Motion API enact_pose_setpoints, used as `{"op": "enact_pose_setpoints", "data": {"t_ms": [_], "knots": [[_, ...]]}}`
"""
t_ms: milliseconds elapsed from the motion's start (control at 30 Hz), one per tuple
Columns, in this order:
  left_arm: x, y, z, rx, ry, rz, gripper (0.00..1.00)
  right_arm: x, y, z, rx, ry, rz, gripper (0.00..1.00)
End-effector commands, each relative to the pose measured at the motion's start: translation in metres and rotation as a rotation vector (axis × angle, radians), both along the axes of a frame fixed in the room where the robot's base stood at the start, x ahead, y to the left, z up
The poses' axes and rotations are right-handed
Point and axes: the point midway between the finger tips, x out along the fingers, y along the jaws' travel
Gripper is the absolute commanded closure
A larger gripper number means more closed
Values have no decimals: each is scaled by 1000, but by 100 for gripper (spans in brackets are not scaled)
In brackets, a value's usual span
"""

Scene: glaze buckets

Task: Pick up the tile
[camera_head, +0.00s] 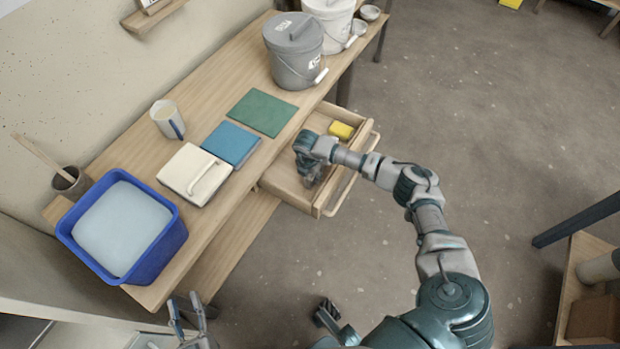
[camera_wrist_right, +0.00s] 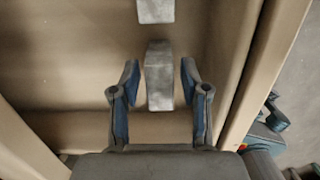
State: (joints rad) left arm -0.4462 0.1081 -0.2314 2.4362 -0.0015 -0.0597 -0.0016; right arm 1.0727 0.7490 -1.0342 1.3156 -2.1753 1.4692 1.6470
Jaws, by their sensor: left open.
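A grey block (camera_wrist_right: 159,75) lies in the open drawer, between the fingers of my right gripper (camera_wrist_right: 160,82) in the right wrist view. Gaps show on both sides of the block, and the gripper is open. In the head view my right gripper (camera_head: 311,178) reaches down into the drawer and hides the block. Flat tile-like pieces lie on the bench: a green one (camera_head: 262,112), a blue one (camera_head: 231,143) and a cream one (camera_head: 186,166) with a raised handle-like strip. Which is the task's tile, I cannot tell. My left gripper (camera_head: 187,312) is open and empty at the bottom.
The open drawer (camera_head: 345,180) also holds a yellow block (camera_head: 341,130). A second grey piece (camera_wrist_right: 155,10) lies ahead. A blue tub (camera_head: 176,236), a cup (camera_head: 167,119), a grey bucket (camera_head: 293,50) and a white bucket (camera_head: 335,22) stand on the bench.

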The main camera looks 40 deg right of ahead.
Motion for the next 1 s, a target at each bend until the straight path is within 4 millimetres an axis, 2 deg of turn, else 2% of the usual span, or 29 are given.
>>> {"op": "enact_pose_setpoints", "data": {"t_ms": [33,133,433,533,667,800,1000], "knots": [[0,0,0,-1,1,0,59,0,0,0,0,0,0,75],[3,0,-2,0,4,0,59,0,0,0,0,1,1,100],[3,0,-2,1,4,1,59,0,1,1,-1,0,1,100],[3,1,-3,9,30,1,59,1,1,9,-1,-3,0,100],[-1,3,-16,45,144,3,59,1,0,33,0,-7,1,100],[-6,8,-39,90,301,4,59,1,0,64,1,-7,1,100],[-17,15,-65,137,472,7,59,1,2,95,0,-4,19,100]]}}
